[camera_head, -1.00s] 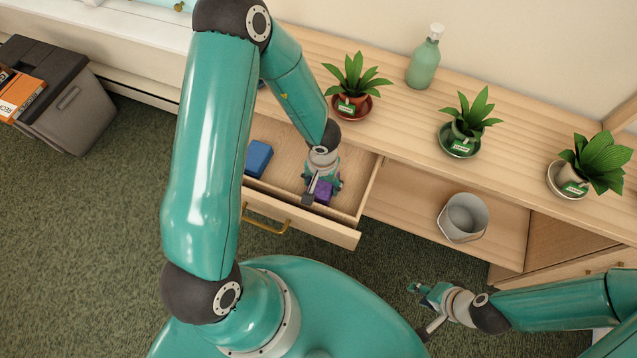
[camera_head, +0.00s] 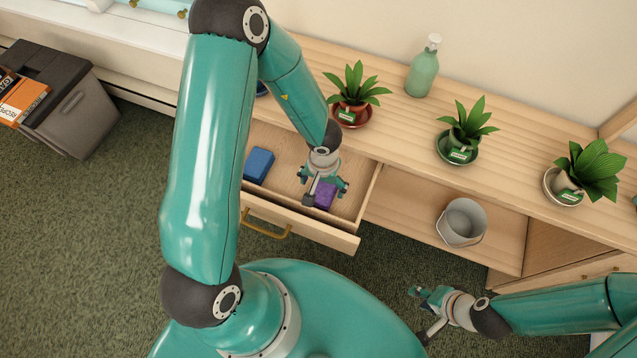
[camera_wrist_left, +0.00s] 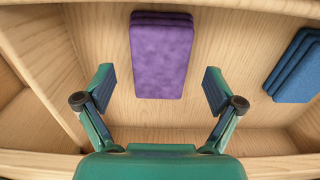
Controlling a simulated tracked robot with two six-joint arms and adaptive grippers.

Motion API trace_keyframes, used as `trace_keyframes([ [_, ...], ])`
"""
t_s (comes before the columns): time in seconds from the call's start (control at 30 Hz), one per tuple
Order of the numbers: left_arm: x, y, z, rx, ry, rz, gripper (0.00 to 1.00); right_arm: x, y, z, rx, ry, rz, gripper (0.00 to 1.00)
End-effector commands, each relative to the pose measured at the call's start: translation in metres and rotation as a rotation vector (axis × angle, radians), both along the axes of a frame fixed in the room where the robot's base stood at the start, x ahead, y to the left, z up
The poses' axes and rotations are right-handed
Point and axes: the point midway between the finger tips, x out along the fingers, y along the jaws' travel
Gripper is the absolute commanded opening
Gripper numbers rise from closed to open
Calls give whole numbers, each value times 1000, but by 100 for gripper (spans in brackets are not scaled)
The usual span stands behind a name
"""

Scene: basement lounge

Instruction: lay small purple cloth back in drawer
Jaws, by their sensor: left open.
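The small purple cloth (camera_head: 325,195) is a folded stack lying flat on the bottom of the open drawer (camera_head: 350,237). It also shows in the left wrist view (camera_wrist_left: 161,60), with nothing touching it. My left gripper (camera_head: 325,187) is over the drawer, its fingers spread wide. In the left wrist view its open fingertips (camera_wrist_left: 158,85) stand on either side of the cloth's near end, with gaps on both sides. My right gripper (camera_head: 420,292) is empty and away from the drawer, low over the floor; its fingers look apart.
A folded blue cloth (camera_head: 259,165) lies in the drawer, left of the purple one. Potted plants, one of them (camera_head: 352,100) near the drawer, and a green bottle (camera_head: 423,67) stand on the cabinet top. A grey bucket (camera_head: 462,222) sits on the open shelf.

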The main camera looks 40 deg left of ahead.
Motion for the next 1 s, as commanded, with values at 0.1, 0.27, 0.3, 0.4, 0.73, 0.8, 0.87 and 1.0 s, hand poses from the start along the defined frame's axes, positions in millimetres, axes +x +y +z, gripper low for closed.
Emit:
trace_keyframes([
  [0.1, 1, 0, 34, 1, -3, 0, 93, 0, 0, 25, 0, 0, 0, 37],
  [0.27, 1, 0, 65, 1, -2, 0, 93, 0, 0, 45, 0, 0, 0, 37],
  [0.3, 0, 0, 71, 0, -2, 0, 93, 0, 0, 48, 0, 0, 0, 37],
  [0.4, 0, 0, 83, 0, -1, 0, 93, 0, 0, 55, 0, 0, 0, 37],
  [0.73, 0, 0, 91, 0, 1, -1, 93, 0, 0, 59, 0, 0, 0, 37],
  [0.8, 0, 0, 91, 0, 1, -1, 93, 0, 0, 59, 0, 0, 0, 37],
  [0.87, 0, 0, 91, 0, 1, -1, 93, 0, 0, 59, 0, 0, 0, 37],
  [1.0, 0, 0, 91, 0, 1, -1, 93, 0, 0, 59, 0, 0, 0, 37],
])
